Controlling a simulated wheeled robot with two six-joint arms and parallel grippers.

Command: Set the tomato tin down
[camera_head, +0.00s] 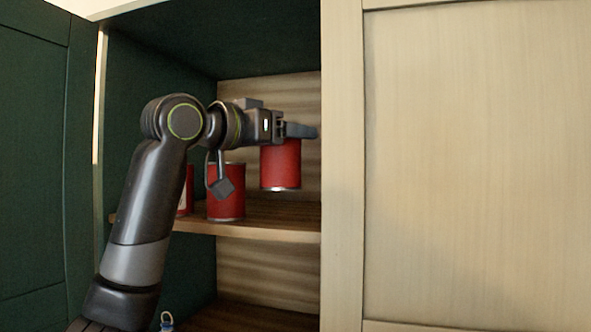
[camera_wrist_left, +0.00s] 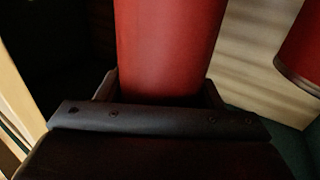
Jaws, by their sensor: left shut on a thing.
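A red tomato tin (camera_head: 281,166) hangs upright from my left gripper (camera_head: 300,131), which is shut on its upper part. Its bottom is above the wooden shelf board (camera_head: 270,233), with a gap showing below it. In the left wrist view the held tin (camera_wrist_left: 168,45) fills the top middle, in front of the gripper (camera_wrist_left: 160,95). Its label is not visible. My right gripper is in neither view.
Another red tin (camera_head: 227,200) stands on the shelf left of the held one, with a third red tin (camera_head: 186,190) partly hidden behind my arm. A closed pale door (camera_head: 470,160) borders the opening on the right. A green door (camera_head: 35,150) stands open at left.

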